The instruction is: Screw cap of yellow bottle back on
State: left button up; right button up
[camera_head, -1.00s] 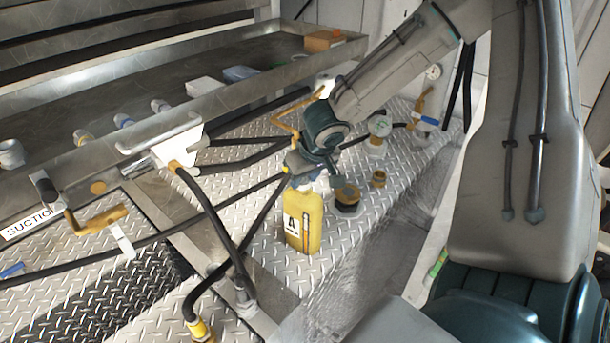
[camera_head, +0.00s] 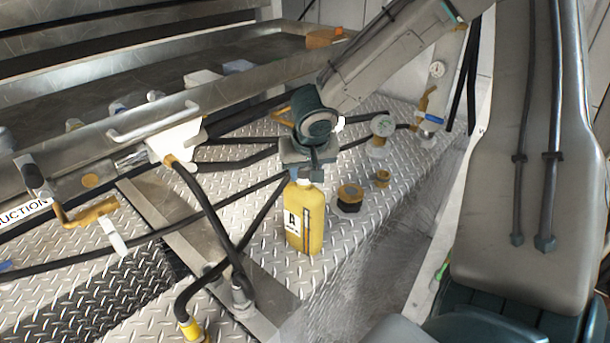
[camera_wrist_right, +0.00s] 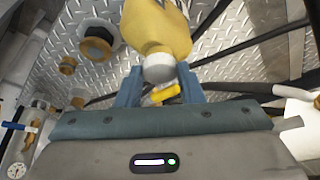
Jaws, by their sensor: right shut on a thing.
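The yellow bottle (camera_head: 307,225) stands upright on the diamond-plate deck with a white label on its front. Its pale cap (camera_wrist_right: 160,69) shows at the top of the bottle in the right wrist view, where the yellow body (camera_wrist_right: 157,28) also shows. My right gripper (camera_head: 300,180) is over the bottle's top. In the wrist view its blue fingers (camera_wrist_right: 160,80) lie on both sides of the cap, shut on it. Whether the cap sits fully down on the neck is hidden. My left gripper is not in view.
A black and brass fitting (camera_head: 349,197) and a smaller brass fitting (camera_head: 382,179) stand right of the bottle. A gauge (camera_head: 383,125) is behind them. Black hoses (camera_head: 218,225) run left of the bottle. A steel tray rim (camera_head: 225,95) lies behind.

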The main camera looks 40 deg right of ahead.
aim_at(306, 178)
jog(key=o, duration=1.3)
jog(key=shift+o, duration=0.2)
jog(key=shift+r+p, duration=2.4)
jog(key=shift+r, duration=0.65)
jog(key=shift+s+f, duration=0.1)
